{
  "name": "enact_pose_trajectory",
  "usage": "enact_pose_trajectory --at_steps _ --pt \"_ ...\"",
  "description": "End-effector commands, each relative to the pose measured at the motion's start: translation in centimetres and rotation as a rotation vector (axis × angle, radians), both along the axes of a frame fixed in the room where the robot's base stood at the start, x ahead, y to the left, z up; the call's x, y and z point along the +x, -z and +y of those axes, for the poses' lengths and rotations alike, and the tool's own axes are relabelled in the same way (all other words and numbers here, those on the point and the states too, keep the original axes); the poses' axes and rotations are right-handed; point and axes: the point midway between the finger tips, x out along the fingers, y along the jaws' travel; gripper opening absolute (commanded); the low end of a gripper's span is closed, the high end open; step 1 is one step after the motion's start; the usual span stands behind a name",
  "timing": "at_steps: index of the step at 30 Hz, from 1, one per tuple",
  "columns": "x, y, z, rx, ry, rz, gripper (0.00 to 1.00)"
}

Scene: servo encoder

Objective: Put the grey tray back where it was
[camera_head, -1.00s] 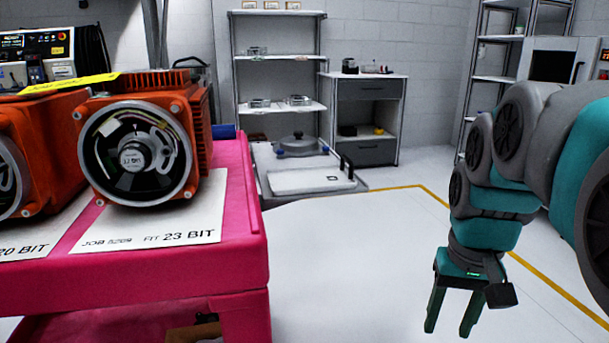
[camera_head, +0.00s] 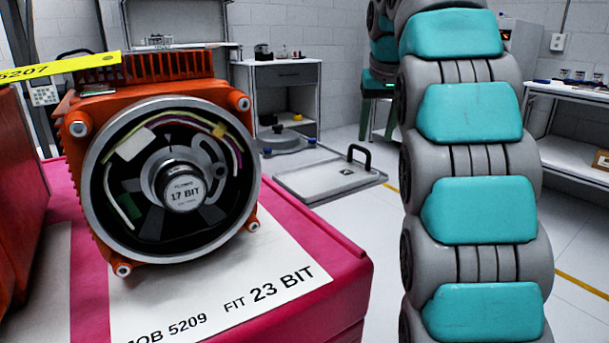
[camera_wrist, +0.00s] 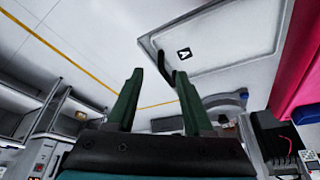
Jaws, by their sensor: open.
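A flat, light grey tray-like panel (camera_head: 325,179) with a raised rim, a black handle and a small black marking lies low on the floor side, beyond the pink bench. I take it for the grey tray, but cannot be sure. It also shows at the upper right of the wrist view (camera_wrist: 225,35). My gripper (camera_head: 377,118) is farther back and right of it in the head view, partly hidden by my arm. In the wrist view my gripper (camera_wrist: 158,82) has two green fingers apart, with nothing between them.
An orange motor (camera_head: 170,175) with a 17 BIT label stands on the pink bench (camera_head: 335,275). Its card (camera_head: 225,305) reads JOB 5209, FIT 23 BIT. A grey cabinet (camera_head: 285,78) stands behind, and a side table (camera_head: 575,92) at right. White floor lies between.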

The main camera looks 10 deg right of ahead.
Motion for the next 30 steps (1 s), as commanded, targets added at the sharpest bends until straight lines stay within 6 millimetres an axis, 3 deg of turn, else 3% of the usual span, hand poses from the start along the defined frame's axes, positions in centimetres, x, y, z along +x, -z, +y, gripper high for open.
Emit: enact_pose_trajectory --at_steps 14,20,30 --pt "1.4 3.0 -0.5 -0.001 0.000 -0.004 0.52" --pt "2.3 5.5 -0.7 -0.002 0.000 -0.004 0.52" --pt "3.2 7.1 -0.8 -0.002 -0.001 -0.004 0.52"
